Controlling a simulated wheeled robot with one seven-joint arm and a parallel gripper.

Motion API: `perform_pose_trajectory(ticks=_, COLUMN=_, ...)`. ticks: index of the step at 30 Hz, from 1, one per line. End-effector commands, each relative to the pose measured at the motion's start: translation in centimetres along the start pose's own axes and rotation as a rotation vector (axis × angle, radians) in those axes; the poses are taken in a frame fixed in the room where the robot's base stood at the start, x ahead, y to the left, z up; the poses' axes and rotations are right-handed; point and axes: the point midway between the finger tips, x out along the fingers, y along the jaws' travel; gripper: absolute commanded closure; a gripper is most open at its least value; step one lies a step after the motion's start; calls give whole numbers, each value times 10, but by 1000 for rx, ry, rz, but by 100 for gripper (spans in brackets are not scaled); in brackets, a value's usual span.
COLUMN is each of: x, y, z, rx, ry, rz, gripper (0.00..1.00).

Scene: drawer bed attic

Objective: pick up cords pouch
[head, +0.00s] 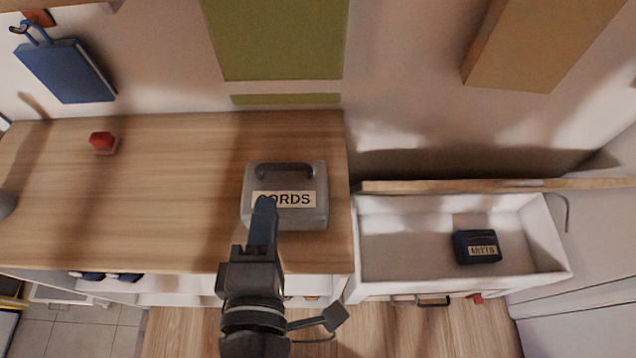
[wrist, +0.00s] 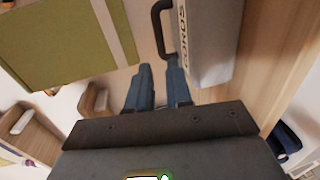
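The cords pouch (head: 310,215) is a grey case with a dark handle on top and a pale label reading CORDS. It stands on the wooden top near its right end. My gripper (head: 264,204) is in front of it in the head view, and its blue-grey finger covers part of the label. In the wrist view the pouch (wrist: 212,45) is just beyond and to the right of my gripper (wrist: 159,72). There the two fingers are apart with nothing visible between them. I cannot tell if a finger touches the pouch.
A white open drawer (head: 400,240) at right holds a dark pouch (head: 477,247) with a label. A small red object (head: 102,143) is on the left of the wooden top (head: 170,200). A blue book-like item (head: 66,72) hangs on the wall. The middle of the top is clear.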

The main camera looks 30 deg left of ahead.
Motion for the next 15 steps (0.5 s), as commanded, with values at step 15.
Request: perform_pose_trajectory(ticks=15, x=39, y=0, z=1, rx=3, ry=-1, rz=-1, gripper=80)
